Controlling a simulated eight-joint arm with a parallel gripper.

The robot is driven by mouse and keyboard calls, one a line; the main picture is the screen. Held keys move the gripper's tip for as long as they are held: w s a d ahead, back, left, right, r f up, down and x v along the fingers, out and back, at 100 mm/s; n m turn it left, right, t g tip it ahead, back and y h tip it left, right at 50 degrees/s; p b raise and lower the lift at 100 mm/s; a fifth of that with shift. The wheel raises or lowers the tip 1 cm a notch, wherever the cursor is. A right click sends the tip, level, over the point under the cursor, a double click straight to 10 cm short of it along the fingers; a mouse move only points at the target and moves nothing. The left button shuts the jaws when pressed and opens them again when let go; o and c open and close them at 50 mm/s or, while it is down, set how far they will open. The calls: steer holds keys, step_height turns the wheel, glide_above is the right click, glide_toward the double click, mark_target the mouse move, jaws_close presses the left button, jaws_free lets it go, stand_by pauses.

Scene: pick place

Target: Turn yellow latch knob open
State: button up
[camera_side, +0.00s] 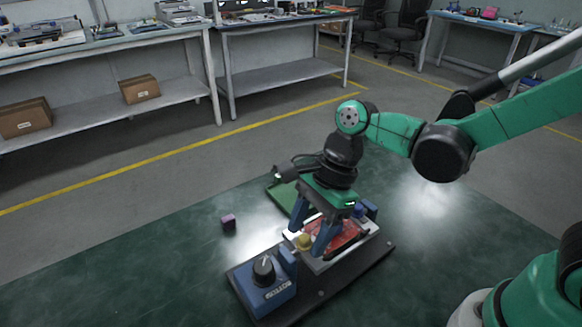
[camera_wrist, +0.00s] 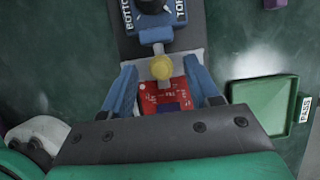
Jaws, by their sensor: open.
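The yellow latch knob (camera_side: 304,241) sits on the fixture between the blue dial block and the red circuit board. In the wrist view the yellow knob (camera_wrist: 161,68) stands at the top edge of the red board (camera_wrist: 165,97), between my finger tips in width and slightly beyond them. My gripper (camera_side: 313,243) is over the board with its blue fingers pointing down. In the wrist view my gripper (camera_wrist: 168,88) is open, one finger on each side of the board, with nothing held. I cannot tell whether a finger touches the knob.
A blue block with a black dial (camera_side: 264,268) is on the dark base plate (camera_side: 322,292). A green tray (camera_wrist: 262,106) labelled PASS lies to the right in the wrist view. A small purple block (camera_side: 228,222) is on the green table, which is mostly clear.

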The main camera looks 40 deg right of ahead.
steer(key=shift+c, duration=0.2)
jaws_close()
steer(key=shift+n, duration=0.4)
steer(key=n+g, duration=0.1)
steer(key=n, duration=0.2)
steer(key=shift+w, duration=0.15)
steer(key=n+g, duration=0.1)
steer(key=n, duration=0.1)
steer(key=n+g+h, duration=0.1)
steer(key=n, duration=0.1)
steer(key=shift+w+a+n, duration=0.1)
steer(key=shift+n, duration=0.2)
steer(key=n, duration=0.2)
steer(key=n+g+h, duration=0.1)
steer(key=n, duration=0.1)
steer(key=shift+w+a+n+h, duration=0.1)
steer(key=shift+n+h, duration=0.2)
steer(key=shift+a+n+g+h, duration=0.1)
steer(key=shift+n+g+h, duration=0.4)
steer(key=shift+n, duration=1.7)
steer(key=shift+h, duration=0.3)
